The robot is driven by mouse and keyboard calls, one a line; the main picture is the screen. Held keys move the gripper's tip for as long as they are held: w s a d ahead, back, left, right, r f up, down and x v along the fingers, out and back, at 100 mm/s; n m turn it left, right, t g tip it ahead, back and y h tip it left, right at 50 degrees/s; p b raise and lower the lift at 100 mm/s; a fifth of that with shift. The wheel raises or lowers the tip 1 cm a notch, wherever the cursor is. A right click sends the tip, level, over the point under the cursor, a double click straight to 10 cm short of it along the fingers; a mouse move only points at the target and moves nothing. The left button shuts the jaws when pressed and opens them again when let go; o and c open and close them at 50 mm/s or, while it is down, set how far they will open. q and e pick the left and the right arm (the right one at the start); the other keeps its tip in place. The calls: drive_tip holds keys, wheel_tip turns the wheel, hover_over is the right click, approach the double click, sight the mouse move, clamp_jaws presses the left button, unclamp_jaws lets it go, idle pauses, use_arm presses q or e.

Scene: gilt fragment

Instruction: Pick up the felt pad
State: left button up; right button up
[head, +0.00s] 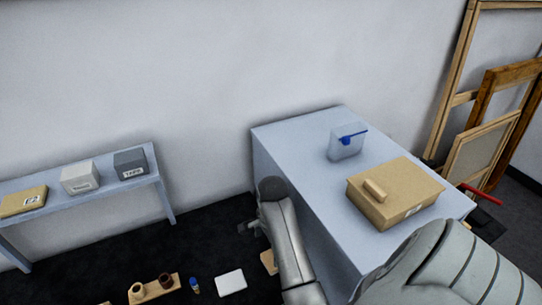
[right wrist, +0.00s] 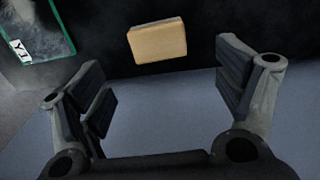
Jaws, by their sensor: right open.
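A small tan pad-like block (right wrist: 157,42), which looks like the felt pad, lies on the dark floor beyond my right fingertips in the right wrist view. In the head view this tan piece (head: 268,262) is partly hidden behind my right forearm. My right gripper (head: 248,228) hangs beside the table's left side, above the floor. In the right wrist view my right gripper (right wrist: 165,85) is open, with nothing between its fingers. A flat white square (head: 231,283) also lies on the floor to the left. My left gripper is not in view.
A blue-grey table (head: 290,140) holds a tan box (head: 400,205) and a clear container (head: 346,150). A low shelf (head: 90,205) with boxes stands left. A wooden holder (head: 153,290) and a small blue-capped item (head: 194,285) are on the floor. Frames (head: 480,150) lean at right.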

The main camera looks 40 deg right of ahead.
sight(272, 258)
drive_tip(key=shift+s+a+f, duration=0.1)
drive_tip(key=shift+s+f, duration=0.05)
drive_tip(key=shift+f, duration=1.2)
wheel_tip(272, 258, down, 4)
drive_tip(key=shift+r+p, duration=0.1)
drive_tip(key=shift+p, duration=1)
drive_tip(key=shift+f, duration=0.75)
drive_tip(key=c, duration=1)
drive_tip(key=shift+c, duration=0.5)
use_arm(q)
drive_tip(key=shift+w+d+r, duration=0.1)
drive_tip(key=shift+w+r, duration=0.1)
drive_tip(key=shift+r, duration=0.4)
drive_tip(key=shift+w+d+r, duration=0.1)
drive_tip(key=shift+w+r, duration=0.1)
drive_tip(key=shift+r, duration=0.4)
